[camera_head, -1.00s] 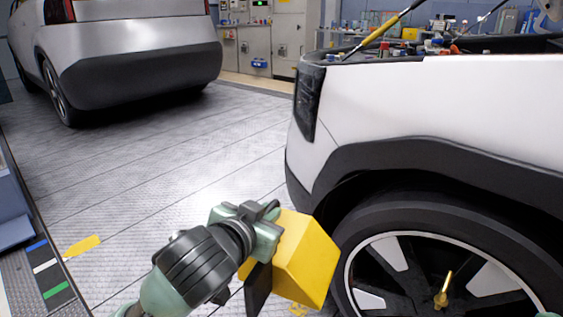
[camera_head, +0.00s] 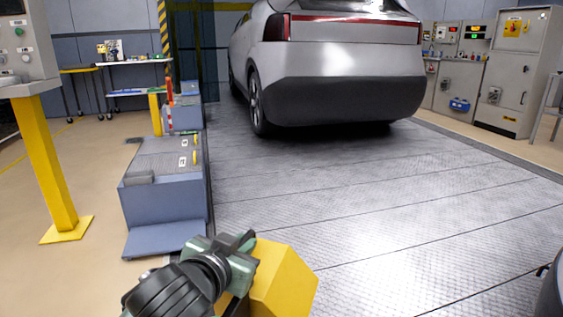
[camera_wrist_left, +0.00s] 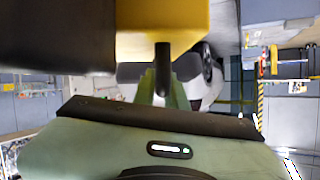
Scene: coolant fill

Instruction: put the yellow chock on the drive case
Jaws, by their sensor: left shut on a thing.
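The yellow chock (camera_head: 283,280) is held in my left gripper (camera_head: 240,270) at the bottom of the head view, above the floor plates. The gripper is shut on it. In the left wrist view the chock (camera_wrist_left: 165,28) fills the top middle, between dark fingers. A low blue-grey case (camera_head: 165,205), which looks like the drive case, stands on the floor at the left, beyond the gripper. Its flat grey top carries small white labels, and a low step lies at its front. The chock is apart from it.
A yellow post (camera_head: 48,165) carrying a control panel stands left of the case. A second blue-grey case (camera_head: 183,118) stands behind it. A silver car (camera_head: 340,90) is at the back centre. The metal floor (camera_head: 380,200) between is clear.

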